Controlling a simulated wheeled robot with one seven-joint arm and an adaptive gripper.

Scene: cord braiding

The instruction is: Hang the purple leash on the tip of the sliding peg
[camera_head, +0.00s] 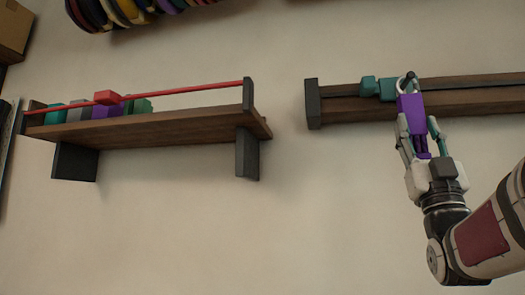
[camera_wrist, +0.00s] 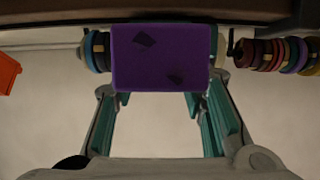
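The purple leash (camera_head: 411,106) is a purple block with a pale ring (camera_head: 407,86) at its top. My gripper (camera_head: 417,133) is shut on the block from below, its teal-padded fingers on either side. The sliding peg has a teal slider (camera_head: 378,88) on the right wall rail, and its dark tip (camera_head: 410,77) shows at the ring. I cannot tell whether the ring is around the tip or only in front of it. In the wrist view the purple block (camera_wrist: 160,57) hides the peg and most of the ring.
The wooden wall rail (camera_head: 460,101) runs behind the leash. Coloured discs (camera_wrist: 280,55) appear beyond the leash in the wrist view. The wall below is clear.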

